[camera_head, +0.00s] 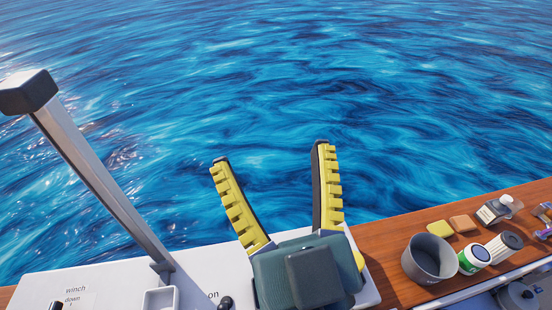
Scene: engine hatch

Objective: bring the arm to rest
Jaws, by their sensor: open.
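My gripper (277,160) stands at the bottom middle of the head view. Its two yellow, ridged fingers point up and are spread wide apart. Nothing is between them; only blue water shows behind. The dark gripper body covers part of the white panel (115,265) below. The rest of my arm is hidden or out of the frame.
A grey post (100,185) with a dark cap leans at the left. The panel carries "winch", "down" and "on" labels and a black knob (225,302).

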